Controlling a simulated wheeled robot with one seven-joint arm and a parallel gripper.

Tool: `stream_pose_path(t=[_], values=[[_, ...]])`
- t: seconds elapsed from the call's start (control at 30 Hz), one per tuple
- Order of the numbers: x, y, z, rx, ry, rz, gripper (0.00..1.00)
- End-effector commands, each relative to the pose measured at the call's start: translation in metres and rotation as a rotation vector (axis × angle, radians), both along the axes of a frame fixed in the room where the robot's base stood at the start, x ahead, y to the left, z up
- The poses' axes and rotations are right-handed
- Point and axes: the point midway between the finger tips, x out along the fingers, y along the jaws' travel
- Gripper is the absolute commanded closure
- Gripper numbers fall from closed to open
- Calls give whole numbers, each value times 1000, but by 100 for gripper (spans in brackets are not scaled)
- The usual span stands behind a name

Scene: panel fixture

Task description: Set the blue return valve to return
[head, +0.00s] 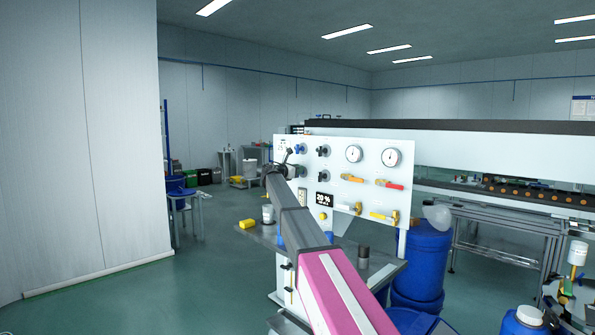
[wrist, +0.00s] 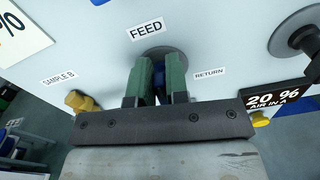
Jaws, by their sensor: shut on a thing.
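The blue return valve (wrist: 159,78) sits on the panel (wrist: 215,40) in the wrist view, below the FEED label (wrist: 146,30). The RETURN label (wrist: 209,72) is to its right and the SAMPLE B label (wrist: 58,78) to its left. My gripper (wrist: 157,82) is shut on the valve's blue handle, one green-padded finger on each side. The handle lies between the fingers, toward FEED in the picture; its full angle is partly hidden by the fingers. In the head view my arm reaches the panel's left side and covers this valve.
A yellow valve handle (wrist: 82,102) is left of my gripper, and a dark handle (wrist: 307,40) is at the right. A blue barrel (head: 420,258) stands below right.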

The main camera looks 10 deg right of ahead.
Motion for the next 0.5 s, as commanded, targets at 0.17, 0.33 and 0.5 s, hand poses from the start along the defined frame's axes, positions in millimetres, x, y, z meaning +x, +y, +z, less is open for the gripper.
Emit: stream_pose_path(t=[0.17, 0.33, 0.5], values=[[-3, -2, -2, 81, -108, -1, 100], [-6, -4, -3, 176, -239, -1, 100], [-8, -5, -5, 272, -370, 0, 100]])
